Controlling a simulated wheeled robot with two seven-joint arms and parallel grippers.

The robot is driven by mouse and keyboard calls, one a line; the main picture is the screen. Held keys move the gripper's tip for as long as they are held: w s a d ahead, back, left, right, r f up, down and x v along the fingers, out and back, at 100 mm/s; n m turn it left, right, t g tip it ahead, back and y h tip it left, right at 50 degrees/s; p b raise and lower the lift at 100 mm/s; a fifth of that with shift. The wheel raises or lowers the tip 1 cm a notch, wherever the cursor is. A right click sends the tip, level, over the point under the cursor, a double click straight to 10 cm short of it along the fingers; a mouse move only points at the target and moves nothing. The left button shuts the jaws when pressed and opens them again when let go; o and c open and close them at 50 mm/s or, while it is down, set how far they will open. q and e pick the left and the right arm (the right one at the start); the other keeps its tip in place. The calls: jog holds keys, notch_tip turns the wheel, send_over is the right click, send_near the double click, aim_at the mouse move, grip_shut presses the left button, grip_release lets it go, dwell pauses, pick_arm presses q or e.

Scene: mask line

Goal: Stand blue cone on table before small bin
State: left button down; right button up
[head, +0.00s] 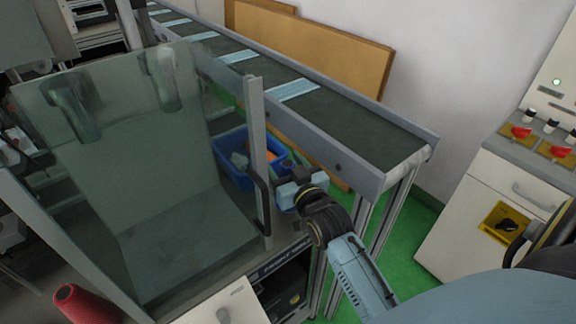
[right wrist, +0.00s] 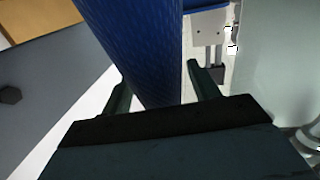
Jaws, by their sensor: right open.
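The blue cone (right wrist: 135,45) fills the upper middle of the right wrist view, with a textured surface. It stands between the two fingers of my right gripper (right wrist: 157,85), which are apart; I cannot tell whether either touches it. In the head view my right gripper (head: 286,190) is beside the front end of the glass-fronted machine, below the conveyor. A small blue bin (head: 240,178) with grey and orange contents sits behind the machine's door post. My left gripper is not in view.
The conveyor (head: 370,125) with several pale blue masks runs above and behind my right gripper. The glass-fronted machine (head: 150,190) takes up the left. A red cone (head: 82,306) is at the lower left. A white cabinet (head: 490,200) stands at the right, with green floor (head: 410,217) between.

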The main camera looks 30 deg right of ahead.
jog(key=s+a, duration=0.1)
jog(key=s, duration=1.1)
jog(key=shift+a+r, duration=0.15)
jog(key=shift+a, duration=0.05)
